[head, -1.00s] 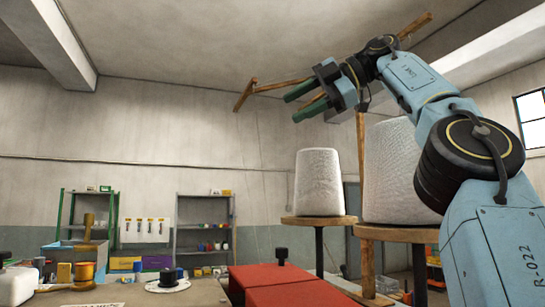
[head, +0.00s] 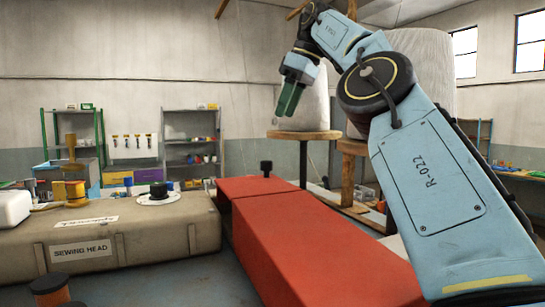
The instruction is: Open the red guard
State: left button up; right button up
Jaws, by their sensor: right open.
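The red guard (head: 310,240) is a long red box-like cover running from the middle of the head view toward the bottom right. A seam crosses it near its far end, and it looks closed. A black knob (head: 266,168) stands up at its far end. My right gripper (head: 287,106) has green fingers pointing downward. It is open, raised above the knob in the picture and apart from the guard. The near right part of the guard is hidden behind my right arm. My left gripper is out of view.
A beige sewing head (head: 150,235) lies left of the guard, with a white dial with a black knob (head: 158,195) on top. A thread cone (head: 303,100) stands on a wooden round stand (head: 303,135) behind my gripper. Shelves (head: 190,135) line the back wall.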

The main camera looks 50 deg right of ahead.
jog(key=x, duration=1.3)
jog(key=shift+s, duration=0.1)
grip_shut()
